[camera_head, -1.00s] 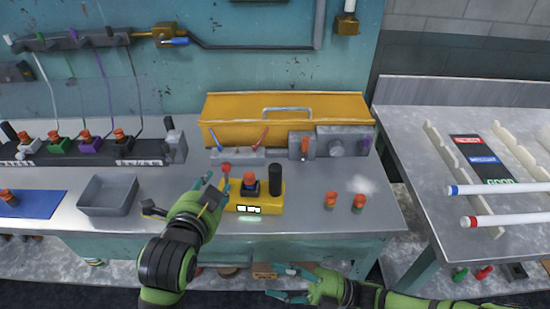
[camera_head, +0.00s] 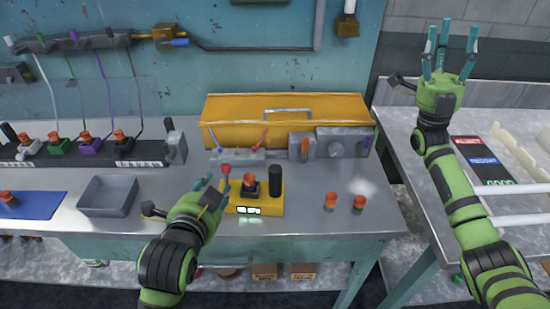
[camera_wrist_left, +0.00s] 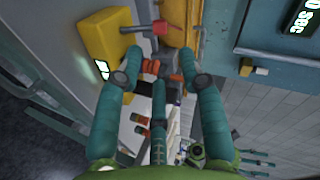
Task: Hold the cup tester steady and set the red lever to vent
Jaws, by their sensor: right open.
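The yellow cup tester (camera_head: 266,207) sits on the metal bench, with an orange-topped cup (camera_head: 249,180) and a black cylinder (camera_head: 275,180) on it. Its red lever (camera_head: 226,169) stands up at its left side. My left gripper (camera_head: 217,187) is at the tester's left side, just below the lever, and hides part of it. In the left wrist view my left gripper (camera_wrist_left: 161,82) has its fingers apart with nothing held. The tester (camera_wrist_left: 103,38) and red lever (camera_wrist_left: 160,28) are beyond the fingertips; contact cannot be told. My right gripper (camera_head: 438,45) is open, raised at the upper right.
A yellow toolbox (camera_head: 285,108) and a grey valve block stand behind the tester. A grey tray (camera_head: 108,196) is at left. Two orange-topped pieces (camera_head: 331,200) are right of the tester. The side table (camera_head: 410,140) holds white tubes, under my right arm.

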